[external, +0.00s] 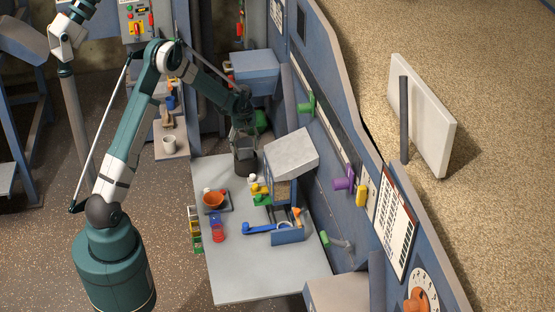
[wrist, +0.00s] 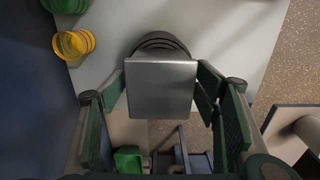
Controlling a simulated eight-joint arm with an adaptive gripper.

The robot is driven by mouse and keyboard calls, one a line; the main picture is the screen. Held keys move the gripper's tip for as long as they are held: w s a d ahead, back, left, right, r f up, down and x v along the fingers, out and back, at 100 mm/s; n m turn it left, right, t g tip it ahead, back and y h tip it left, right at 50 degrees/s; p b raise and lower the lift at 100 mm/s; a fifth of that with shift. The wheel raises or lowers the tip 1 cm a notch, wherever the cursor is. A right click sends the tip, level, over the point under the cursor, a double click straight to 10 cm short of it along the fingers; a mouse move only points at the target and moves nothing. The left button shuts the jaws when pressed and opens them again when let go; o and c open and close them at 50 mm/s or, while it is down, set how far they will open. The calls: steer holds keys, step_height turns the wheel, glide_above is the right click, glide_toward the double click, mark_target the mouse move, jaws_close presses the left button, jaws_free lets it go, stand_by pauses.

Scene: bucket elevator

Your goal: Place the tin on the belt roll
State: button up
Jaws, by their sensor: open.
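The tin is a plain grey metal box (wrist: 161,90) between the two fingers of my gripper (wrist: 160,92) in the wrist view. My gripper is open, with a finger close along each side of the tin. The dark round belt roll (wrist: 160,42) shows beneath and beyond the tin, which hides most of it. In the external view my gripper (external: 245,128) points down over the dark upright belt roll (external: 245,164) at the bench's far end. The tin is mostly hidden there by the fingers. It appears to sit on the roll; the exact contact is not visible.
The grey bench (external: 250,280) is clear at its near end. Close to the roll stand a grey slanted hood (external: 291,151), an orange bowl (external: 214,199) and several small coloured parts. The blue machine wall with a purple handle (external: 344,180) runs along the right.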

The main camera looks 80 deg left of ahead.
mark_target(247, 144)
steer(key=shift+r, duration=0.15)
step_height(247, 144, up, 12)
stand_by(0.7)
stand_by(0.6)
steer(key=shift+d+r, duration=0.1)
steer(key=d+r+m+t, duration=0.1)
steer(key=d+r+m, duration=0.2)
steer(key=d+r, duration=0.65)
steer(key=d+r+m+t+y, duration=0.15)
steer(key=d+r, duration=0.25)
steer(key=d, duration=1)
steer(key=d+r+m+t, duration=0.1)
steer(key=d+r+m, duration=0.3)
steer(key=d+r, duration=0.5)
steer(key=s+d+r+m+t, duration=0.15)
steer(key=s+d, duration=0.25)
steer(key=d, duration=0.5)
steer(key=s+d+m, duration=0.2)
steer(key=s+d, duration=0.3)
steer(key=d, duration=0.3)
steer(key=s+d+f+m+t+h, duration=0.1)
steer(key=s+d+m, duration=0.5)
steer(key=s+d, duration=0.6)
step_height(247, 144, down, 2)
steer(key=shift+d+f+t, duration=0.15)
steer(key=shift+d+t, duration=0.45)
steer(key=shift+d, duration=0.3)
